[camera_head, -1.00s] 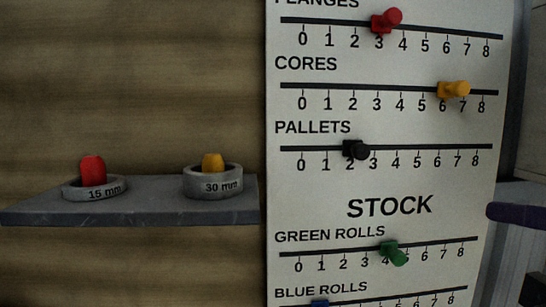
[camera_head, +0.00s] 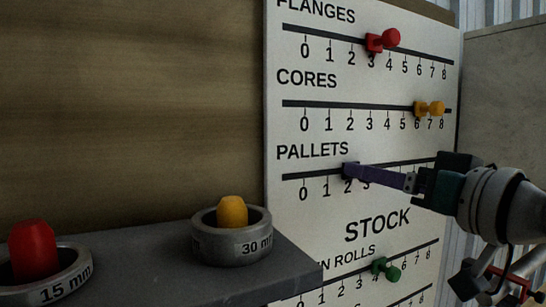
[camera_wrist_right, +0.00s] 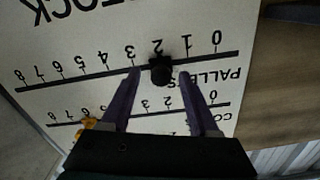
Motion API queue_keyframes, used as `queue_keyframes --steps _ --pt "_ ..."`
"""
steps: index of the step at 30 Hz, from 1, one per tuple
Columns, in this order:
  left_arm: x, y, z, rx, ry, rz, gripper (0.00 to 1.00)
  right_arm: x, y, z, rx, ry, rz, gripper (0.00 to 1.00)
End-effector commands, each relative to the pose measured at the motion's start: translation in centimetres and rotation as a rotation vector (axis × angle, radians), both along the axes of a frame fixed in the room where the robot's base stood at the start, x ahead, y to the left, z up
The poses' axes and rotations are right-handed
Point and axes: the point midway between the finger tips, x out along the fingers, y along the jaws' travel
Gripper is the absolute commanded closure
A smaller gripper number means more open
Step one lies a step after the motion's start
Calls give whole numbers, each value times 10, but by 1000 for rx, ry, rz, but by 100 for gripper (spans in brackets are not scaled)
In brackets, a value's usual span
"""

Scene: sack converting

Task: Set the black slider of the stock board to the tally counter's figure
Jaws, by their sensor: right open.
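The white stock board (camera_head: 318,222) stands upright with printed rows of numbered slots. The black slider (camera_wrist_right: 161,72) sits at about 2 on the PALLETS slot, seen upside down in the right wrist view. My right gripper (camera_head: 352,172) reaches in from the right in the head view, its purple fingers at that slot and mostly hiding the slider. In the right wrist view my right gripper (camera_wrist_right: 159,74) is open, one fingertip on each side of the black knob, with visible gaps. The tally counter is not in view, nor is my left gripper.
A grey shelf (camera_head: 285,268) at lower left holds ring gauges (camera_head: 246,247) with red and yellow pegs.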

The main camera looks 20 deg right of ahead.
Motion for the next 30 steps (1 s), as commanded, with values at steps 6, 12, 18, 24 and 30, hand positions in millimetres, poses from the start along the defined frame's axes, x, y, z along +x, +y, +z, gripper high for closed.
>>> queue_keyframes --steps 6,12,18,24,30 --pt "0 1 7 5 -1 -2 50 16 1 0 0 0 0 38" --pt "0 2 7 9 0 -4 50 18 2 -1 0 2 1 38" --pt "0 2 7 8 -1 -4 50 18 2 -1 0 2 1 51" --pt "0 2 7 8 -1 -3 50 18 2 -1 0 2 1 73" --pt "0 2 7 6 -1 -1 50 17 2 -1 0 2 1 96"
